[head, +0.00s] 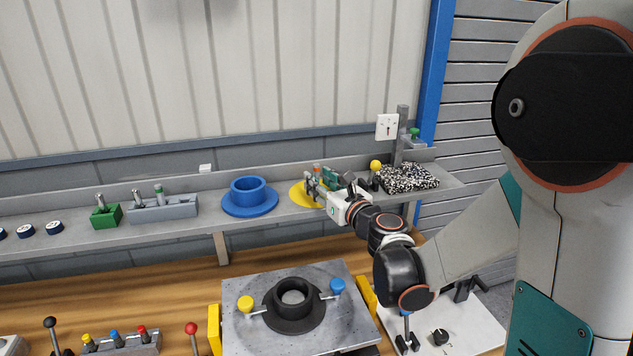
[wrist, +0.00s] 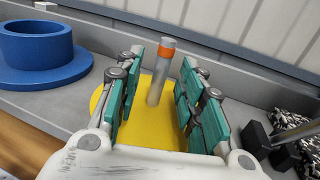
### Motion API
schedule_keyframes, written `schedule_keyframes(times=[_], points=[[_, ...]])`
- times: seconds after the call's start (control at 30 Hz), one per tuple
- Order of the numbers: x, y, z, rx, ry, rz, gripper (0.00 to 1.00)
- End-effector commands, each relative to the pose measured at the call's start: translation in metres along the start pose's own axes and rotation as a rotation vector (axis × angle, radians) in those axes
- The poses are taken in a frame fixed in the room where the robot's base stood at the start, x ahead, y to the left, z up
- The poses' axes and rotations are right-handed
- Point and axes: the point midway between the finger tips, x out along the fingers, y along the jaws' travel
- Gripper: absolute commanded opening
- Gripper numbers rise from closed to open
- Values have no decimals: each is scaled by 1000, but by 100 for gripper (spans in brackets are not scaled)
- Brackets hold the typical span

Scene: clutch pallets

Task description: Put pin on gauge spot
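A grey pin with an orange band (wrist: 161,75) stands on a round yellow spot (wrist: 92,100) on the shelf. The yellow spot also shows in the head view (head: 298,196), partly covered by my gripper. My gripper (wrist: 157,90) is open, with its teal finger pads on either side of the pin. A gap shows between the pin and each pad, and nothing is held. In the head view my gripper (head: 318,182) reaches over the yellow spot, and the pin's orange top shows among the fingers. No label tells which place is the gauge spot.
A blue flanged ring (head: 249,204) sits left of the yellow spot. A grey stand (head: 402,140) and a black-and-white speckled block (head: 408,178) stand to the right. A grey holder (head: 165,208) and green block (head: 106,216) are further left. A fixture plate (head: 245,335) lies below.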

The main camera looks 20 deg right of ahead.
Motion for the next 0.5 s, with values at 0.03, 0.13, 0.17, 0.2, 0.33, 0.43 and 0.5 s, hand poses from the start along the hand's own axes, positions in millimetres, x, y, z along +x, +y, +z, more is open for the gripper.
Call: schedule_keyframes(times=[0.03,0.13,0.17,0.2,0.33,0.43,0.5], points=[[8,0,-2,0,0,1,35],[20,0,-1,0,0,1,35],[22,0,-1,0,0,0,35],[23,0,-1,0,0,0,35],[23,0,0,0,0,0,35],[23,0,0,0,0,0,24],[23,0,0,0,0,0,8]])
